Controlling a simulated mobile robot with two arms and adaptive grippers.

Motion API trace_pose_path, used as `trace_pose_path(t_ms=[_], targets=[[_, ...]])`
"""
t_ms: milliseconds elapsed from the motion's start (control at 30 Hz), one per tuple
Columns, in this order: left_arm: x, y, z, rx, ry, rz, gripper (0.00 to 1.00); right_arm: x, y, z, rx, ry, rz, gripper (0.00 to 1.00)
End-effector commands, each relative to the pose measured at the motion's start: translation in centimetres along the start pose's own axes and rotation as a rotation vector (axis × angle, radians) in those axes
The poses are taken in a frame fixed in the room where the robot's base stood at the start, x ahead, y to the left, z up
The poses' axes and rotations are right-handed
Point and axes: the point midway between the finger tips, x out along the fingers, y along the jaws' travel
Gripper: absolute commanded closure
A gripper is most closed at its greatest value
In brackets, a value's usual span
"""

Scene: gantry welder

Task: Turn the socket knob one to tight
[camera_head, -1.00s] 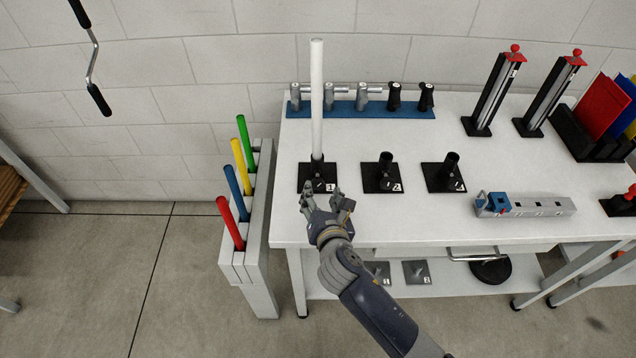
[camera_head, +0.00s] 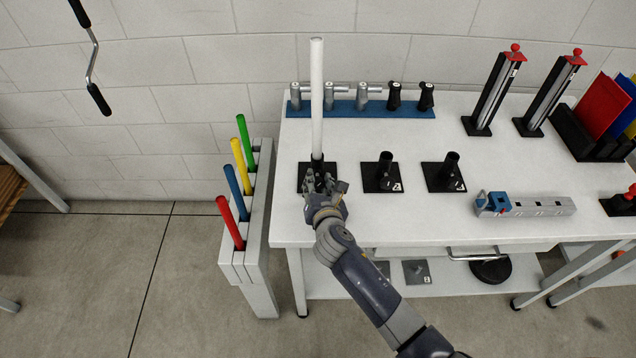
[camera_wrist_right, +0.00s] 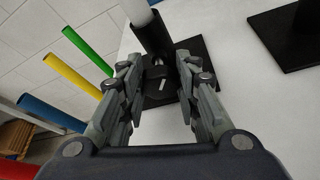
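Socket one (camera_head: 316,164) is a black tube on a square black base at the left front of the white table, with a white rod (camera_head: 317,95) upright in it. In the right wrist view the socket tube (camera_wrist_right: 153,36) stands just beyond my fingertips. My left gripper is not in view.
Two empty sockets (camera_head: 384,172) (camera_head: 447,171) stand to the right on the table (camera_head: 360,222). A rack (camera_head: 262,205) with red, blue, yellow and green rods stands left of it. A blue strip (camera_head: 362,110) with several handles lies behind.

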Motion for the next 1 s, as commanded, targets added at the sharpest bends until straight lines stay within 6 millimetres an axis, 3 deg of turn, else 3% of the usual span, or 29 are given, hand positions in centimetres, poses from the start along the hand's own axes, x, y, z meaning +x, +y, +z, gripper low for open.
trace_pose_path(t_ms=[467,1000], targets=[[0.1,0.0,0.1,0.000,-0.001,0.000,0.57,0.0,-0.1,0.0,0.061,0.000,0.025,0.94],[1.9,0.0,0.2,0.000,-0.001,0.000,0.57,0.1,-0.4,-0.2,0.414,-0.001,0.171,0.94]])
